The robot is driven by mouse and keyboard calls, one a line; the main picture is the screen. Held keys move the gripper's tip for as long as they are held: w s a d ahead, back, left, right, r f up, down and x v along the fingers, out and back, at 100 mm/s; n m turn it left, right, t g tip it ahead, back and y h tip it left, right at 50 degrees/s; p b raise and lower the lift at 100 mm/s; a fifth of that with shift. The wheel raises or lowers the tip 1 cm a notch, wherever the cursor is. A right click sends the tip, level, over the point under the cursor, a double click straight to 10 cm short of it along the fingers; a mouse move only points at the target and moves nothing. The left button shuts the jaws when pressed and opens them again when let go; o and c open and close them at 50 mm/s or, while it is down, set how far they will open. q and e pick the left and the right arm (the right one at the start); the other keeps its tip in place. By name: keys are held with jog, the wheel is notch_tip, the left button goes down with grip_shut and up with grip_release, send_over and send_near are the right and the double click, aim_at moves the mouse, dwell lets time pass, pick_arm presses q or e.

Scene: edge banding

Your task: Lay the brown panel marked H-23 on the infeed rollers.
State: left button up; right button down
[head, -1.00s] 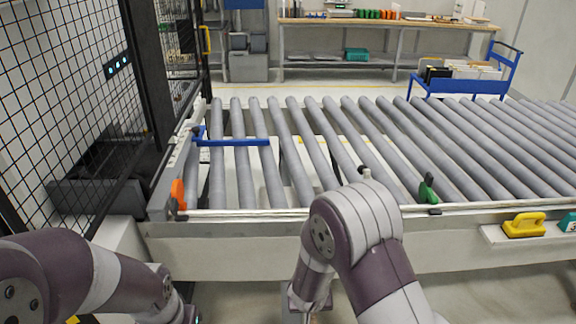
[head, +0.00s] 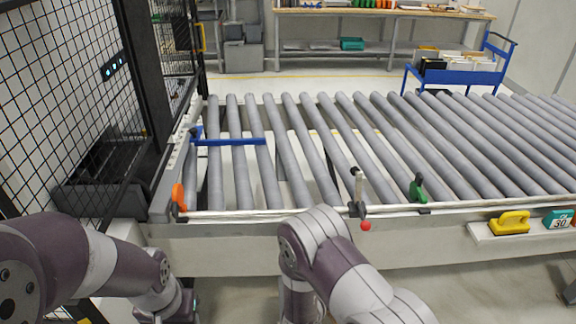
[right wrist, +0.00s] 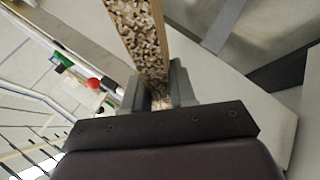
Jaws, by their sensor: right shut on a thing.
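The infeed rollers (head: 322,150) run across the head view, grey and bare, with no panel on them. In the right wrist view my right gripper (right wrist: 157,94) is shut on a narrow board (right wrist: 139,30) seen edge-on. Its speckled chipboard core shows, with a thin light-brown strip along one side. No H-23 mark is visible, so I cannot tell its label. In the head view my right arm hangs in front of the conveyor's near edge, and its gripper and the board are hidden. My left arm is at lower left, its fingers outside the picture.
A blue bar (head: 229,142) lies over the left rollers. An orange handle (head: 179,198), a green handle (head: 418,191) and a red knob (head: 366,226) sit along the near rail. A yellow handled tool (head: 510,222) is on the right ledge. Black mesh fencing (head: 62,100) stands left.

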jog(key=w+r+n+t+y+p, duration=0.1)
jog(key=n, duration=0.1)
jog(key=w+a+r+n+t+y+p, duration=0.1)
jog(key=n, duration=0.2)
jog(key=w+r+n+t+y, duration=0.1)
jog(key=w+n+t, duration=0.1)
jog(key=shift+a+r+p, duration=0.1)
jog(key=shift+a+p, duration=0.1)
jog(key=shift+p, duration=0.2)
jog(key=w+a+r+n+t+y, duration=0.3)
jog(key=a+r+n+t+y, duration=0.1)
jog(key=r+n+y, duration=0.3)
jog(key=shift+a+r+n, duration=0.7)
jog(key=shift+a+r, duration=0.05)
jog(key=shift+a, duration=0.15)
